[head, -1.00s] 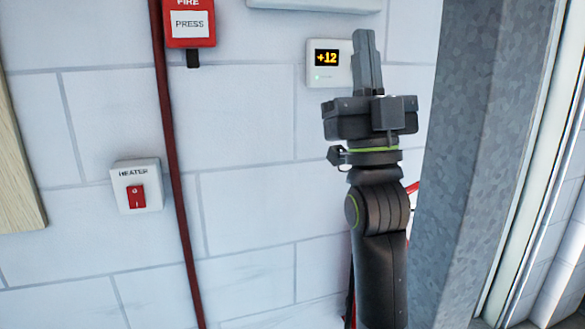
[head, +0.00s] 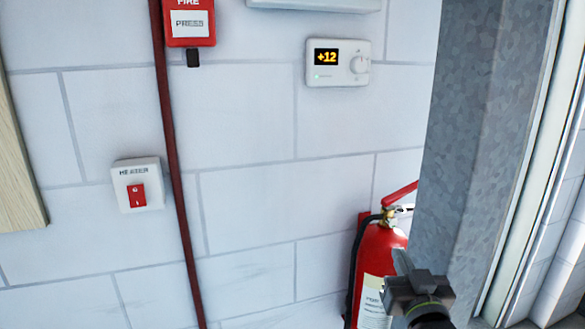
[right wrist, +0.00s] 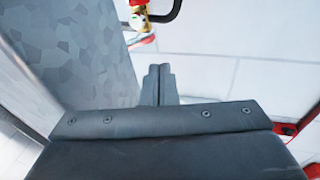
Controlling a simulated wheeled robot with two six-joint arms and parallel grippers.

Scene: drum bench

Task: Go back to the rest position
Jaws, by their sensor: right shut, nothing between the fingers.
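My right gripper (head: 402,263) is low at the right of the head view, in front of the lower part of a red fire extinguisher. It is shut and empty, with its fingers together. In the right wrist view its closed fingers (right wrist: 158,85) point away from the camera, beside a grey speckled pillar. My left gripper is in neither view.
The fire extinguisher (head: 382,245) stands against the white block wall. The grey pillar (head: 470,150) is right of my gripper. A thermostat (head: 338,63) reading +12, a heater switch (head: 138,185) and a red fire call point (head: 189,22) are on the wall.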

